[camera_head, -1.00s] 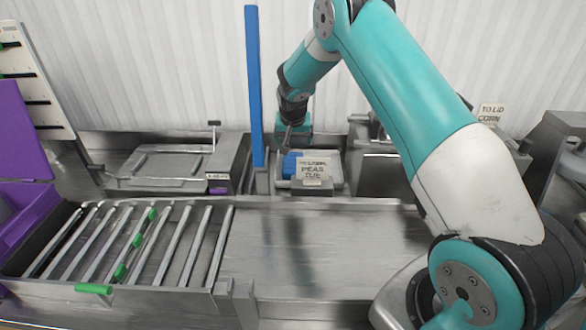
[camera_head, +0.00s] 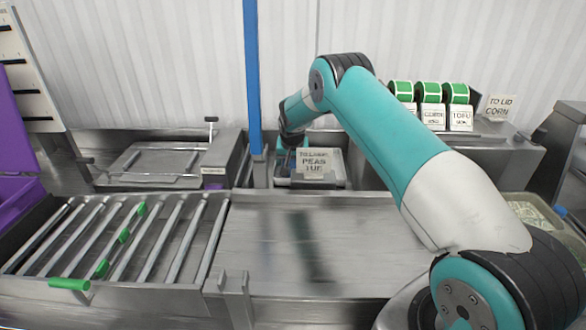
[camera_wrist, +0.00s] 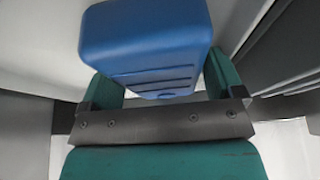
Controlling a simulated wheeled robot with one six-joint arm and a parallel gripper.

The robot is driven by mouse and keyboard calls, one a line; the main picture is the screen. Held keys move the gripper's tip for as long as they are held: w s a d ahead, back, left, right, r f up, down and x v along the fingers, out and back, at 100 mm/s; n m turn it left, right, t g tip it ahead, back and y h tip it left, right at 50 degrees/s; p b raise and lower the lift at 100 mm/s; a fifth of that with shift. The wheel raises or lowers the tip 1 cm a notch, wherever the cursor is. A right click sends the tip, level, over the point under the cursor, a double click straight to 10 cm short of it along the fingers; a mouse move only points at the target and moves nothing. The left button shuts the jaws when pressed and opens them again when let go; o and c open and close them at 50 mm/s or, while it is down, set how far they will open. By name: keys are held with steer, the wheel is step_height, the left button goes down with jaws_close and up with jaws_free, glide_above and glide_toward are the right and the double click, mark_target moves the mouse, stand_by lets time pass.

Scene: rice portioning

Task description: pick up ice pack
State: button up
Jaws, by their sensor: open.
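The ice pack (camera_wrist: 145,45) is a blue block with rounded edges and ridges on its face. In the wrist view it fills the top middle, between and beyond the two teal fingers of my gripper (camera_wrist: 163,84). The jaws are open, with one finger at each side of the pack. Whether either finger touches it I cannot tell. In the head view my gripper (camera_head: 291,160) is low at the left end of a small metal tray (camera_head: 340,178), where the pack is mostly hidden.
A blue post (camera_head: 253,80) rises just left of my gripper. A roller rack (camera_head: 110,240) is at front left. The steel counter (camera_head: 330,235) in front is clear. Green-topped label rolls (camera_head: 429,92) stand at back right.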

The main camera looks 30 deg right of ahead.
steer(key=c, duration=0.9)
steer(key=shift+o, duration=0.2)
steer(key=shift+r, duration=0.2)
